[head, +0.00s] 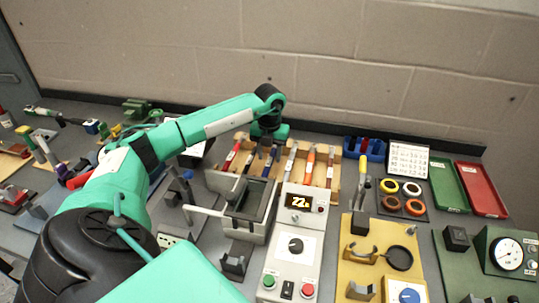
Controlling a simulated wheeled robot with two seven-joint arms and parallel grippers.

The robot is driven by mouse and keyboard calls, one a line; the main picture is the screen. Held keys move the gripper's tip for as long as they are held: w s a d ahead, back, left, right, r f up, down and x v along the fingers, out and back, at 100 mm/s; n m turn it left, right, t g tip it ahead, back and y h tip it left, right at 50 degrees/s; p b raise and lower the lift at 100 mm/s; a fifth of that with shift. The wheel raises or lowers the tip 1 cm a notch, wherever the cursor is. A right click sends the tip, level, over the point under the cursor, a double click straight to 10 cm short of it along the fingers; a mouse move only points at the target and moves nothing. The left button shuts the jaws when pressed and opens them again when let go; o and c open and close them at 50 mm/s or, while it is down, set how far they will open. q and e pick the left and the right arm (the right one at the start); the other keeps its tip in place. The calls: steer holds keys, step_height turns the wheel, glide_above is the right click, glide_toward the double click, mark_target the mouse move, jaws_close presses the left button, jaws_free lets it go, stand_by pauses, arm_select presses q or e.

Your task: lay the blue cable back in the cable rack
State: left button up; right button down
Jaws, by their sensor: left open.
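The wooden cable rack (334,195) stands near the wall, behind the grey transformer-like block. Several coloured cables lie in its slots side by side, among them a red one, orange ones and a dark red one. My left gripper (262,152) points down over the left part of the rack, with its fingers apart. A dark bluish strip (269,164), likely the blue cable, lies in the rack right by the fingers. The fingers partly hide it, and I cannot tell whether they touch it. My right gripper is out of view.
A grey block with an open top (240,225) and a control box with a lit display (298,245) stand in front of the rack. A blue bin (373,150), tape rings (412,188), green tray (447,187) and red tray (482,190) lie to the right.

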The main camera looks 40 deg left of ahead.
arm_select(q)
steer(key=shift+r+p, duration=1.45)
steer(key=shift+r, duration=1.15)
steer(key=shift+f, duration=0.1)
